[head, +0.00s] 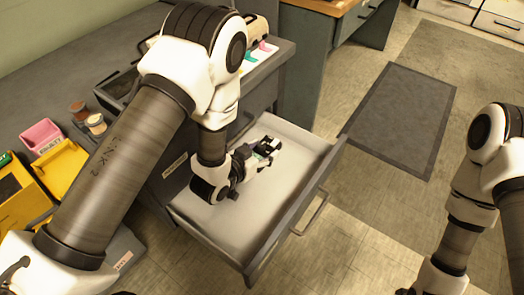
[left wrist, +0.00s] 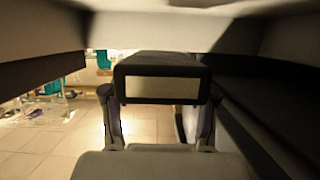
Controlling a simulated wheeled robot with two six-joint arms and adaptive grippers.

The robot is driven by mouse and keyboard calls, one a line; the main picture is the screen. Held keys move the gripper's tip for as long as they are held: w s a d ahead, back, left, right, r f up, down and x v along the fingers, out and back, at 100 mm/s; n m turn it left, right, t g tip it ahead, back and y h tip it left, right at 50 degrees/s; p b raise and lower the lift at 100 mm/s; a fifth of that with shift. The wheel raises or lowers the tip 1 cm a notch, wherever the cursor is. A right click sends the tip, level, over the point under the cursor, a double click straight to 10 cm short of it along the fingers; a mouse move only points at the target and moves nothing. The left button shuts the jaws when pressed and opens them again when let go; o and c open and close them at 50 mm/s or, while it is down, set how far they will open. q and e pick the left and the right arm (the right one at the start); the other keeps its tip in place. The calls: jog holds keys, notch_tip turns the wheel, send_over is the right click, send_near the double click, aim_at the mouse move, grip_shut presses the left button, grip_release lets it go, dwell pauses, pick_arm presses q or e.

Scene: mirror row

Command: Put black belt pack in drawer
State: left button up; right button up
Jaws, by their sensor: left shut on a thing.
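My left gripper (head: 265,154) reaches down into the open grey drawer (head: 292,230), which has a pale, bare floor. It is shut on the black belt pack (head: 270,142), which is small and partly hidden by the fingers in the head view. In the left wrist view the pack (left wrist: 160,78) is a dark block with a beige panel, held between the two fingers (left wrist: 159,108). I cannot tell whether the pack touches the drawer floor. My right arm is at the right edge of the head view, with its gripper out of the picture.
The grey cabinet top carries a pink box (head: 41,136), yellow bins (head: 60,168) and small jars (head: 95,124) at left. A toy-like beige car (head: 257,30) stands at its far end. A dark mat (head: 402,115) lies on open tiled floor right of the drawer.

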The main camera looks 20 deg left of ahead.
pick_arm(q)
jog(key=shift+f, duration=0.6)
jog(key=o, duration=1.3)
pick_arm(e)
jog(key=shift+f, duration=0.3)
pick_arm(q)
jog(key=shift+r, duration=0.15)
